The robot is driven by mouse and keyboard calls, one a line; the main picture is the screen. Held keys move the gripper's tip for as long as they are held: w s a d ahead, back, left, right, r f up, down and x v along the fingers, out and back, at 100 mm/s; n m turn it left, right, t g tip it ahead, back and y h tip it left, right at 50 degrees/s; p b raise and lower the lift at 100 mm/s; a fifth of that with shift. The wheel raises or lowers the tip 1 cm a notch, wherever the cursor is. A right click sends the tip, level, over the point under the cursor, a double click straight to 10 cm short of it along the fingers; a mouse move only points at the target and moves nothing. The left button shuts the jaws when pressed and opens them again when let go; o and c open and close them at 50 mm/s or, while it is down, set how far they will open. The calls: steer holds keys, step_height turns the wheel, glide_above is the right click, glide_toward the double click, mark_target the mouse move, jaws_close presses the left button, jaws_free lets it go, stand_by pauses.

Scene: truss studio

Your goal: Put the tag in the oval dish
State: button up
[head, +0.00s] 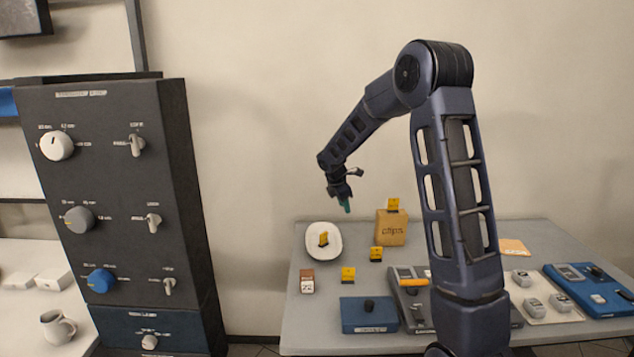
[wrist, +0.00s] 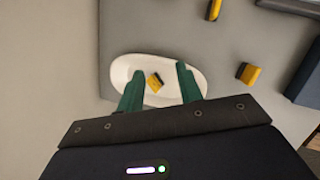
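The white oval dish (head: 312,236) stands at the back left of the grey table; it also shows in the wrist view (wrist: 121,71). A small yellow-and-black piece (head: 323,239), which looks like the tag, lies inside the dish and shows between my fingers in the wrist view (wrist: 154,82). My gripper (head: 345,205) has teal fingers and hangs above the dish, pointing down. In the wrist view my gripper (wrist: 160,69) has its fingers wide apart with nothing held between them.
A small block reading 22 (head: 307,282) and a blue box (head: 368,315) are nearer. A dark knob panel (head: 120,200) stands left.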

steer(key=s+d+r+m+y, duration=0.1)
steer(key=s+d+r+m, duration=0.55)
steer(key=s, duration=0.35)
steer(key=s+d+r+m, duration=0.5)
steer(key=s+d+r, duration=0.25)
steer(key=s, duration=0.25)
steer(key=s+d+m+y, duration=0.1)
steer(key=s+m, duration=0.4)
steer(key=s, duration=0.5)
steer(key=s+d+m+t, duration=0.1)
steer(key=s+d+m, duration=0.1)
steer(key=s+m, duration=0.4)
steer(key=s, duration=0.5)
steer(key=shift+s+d+r+t+y, duration=0.2)
steer(key=shift+d+t+y, duration=0.1)
steer(key=shift+d+y, duration=0.1)
